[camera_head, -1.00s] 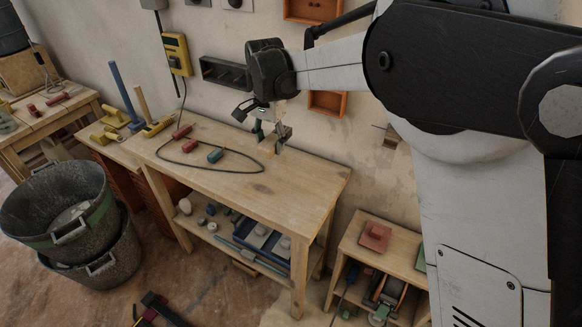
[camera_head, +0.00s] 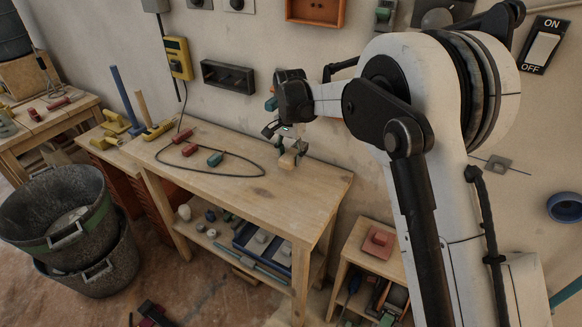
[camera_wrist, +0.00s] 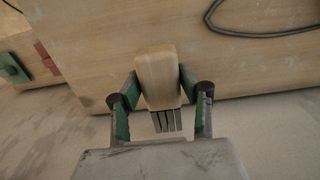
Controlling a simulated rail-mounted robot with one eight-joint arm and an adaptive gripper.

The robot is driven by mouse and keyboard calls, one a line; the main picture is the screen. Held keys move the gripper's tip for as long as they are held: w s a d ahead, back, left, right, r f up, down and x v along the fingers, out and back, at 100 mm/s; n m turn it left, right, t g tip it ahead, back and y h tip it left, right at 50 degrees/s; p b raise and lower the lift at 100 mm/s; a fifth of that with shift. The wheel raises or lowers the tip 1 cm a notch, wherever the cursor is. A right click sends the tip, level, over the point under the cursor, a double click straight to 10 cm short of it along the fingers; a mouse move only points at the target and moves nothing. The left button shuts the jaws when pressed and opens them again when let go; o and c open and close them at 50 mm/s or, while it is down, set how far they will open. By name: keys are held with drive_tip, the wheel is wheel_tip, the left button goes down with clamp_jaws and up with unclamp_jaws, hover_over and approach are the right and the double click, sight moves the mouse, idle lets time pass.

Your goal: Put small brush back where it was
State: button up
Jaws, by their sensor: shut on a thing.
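The small brush shows in the wrist view as a pale wooden handle (camera_wrist: 157,72) with dark bristles toward the bottom of the picture. My gripper (camera_wrist: 158,84) is shut on it, with a green-padded finger on each side of the wood. In the head view my gripper (camera_head: 289,143) hangs over the back right part of the wooden workbench (camera_head: 290,195). The brush (camera_head: 288,161) shows as a small tan piece below the fingers. I cannot tell whether it touches the bench top.
A black wall rack (camera_head: 228,76) is behind. Buckets (camera_head: 78,262) stand on the floor at left. A small shelf (camera_head: 345,249) stands at right. The bench's front right is clear.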

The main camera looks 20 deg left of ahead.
sight(291, 173)
drive_tip(key=shift+w+d+f, duration=0.1)
drive_tip(key=shift+w+f, duration=0.05)
drive_tip(key=shift+w, duration=0.05)
drive_tip(key=shift+f, duration=1.95)
drive_tip(key=shift+f+b, duration=0.1)
drive_tip(key=shift+b, duration=0.2)
drive_tip(key=shift+f, duration=0.1)
drive_tip(key=o, duration=1.2)
drive_tip(key=shift+c, duration=0.2)
wheel_tip(291, 173, up, 12)
drive_tip(key=shift+r+p, duration=0.2)
drive_tip(key=shift+p, duration=0.4)
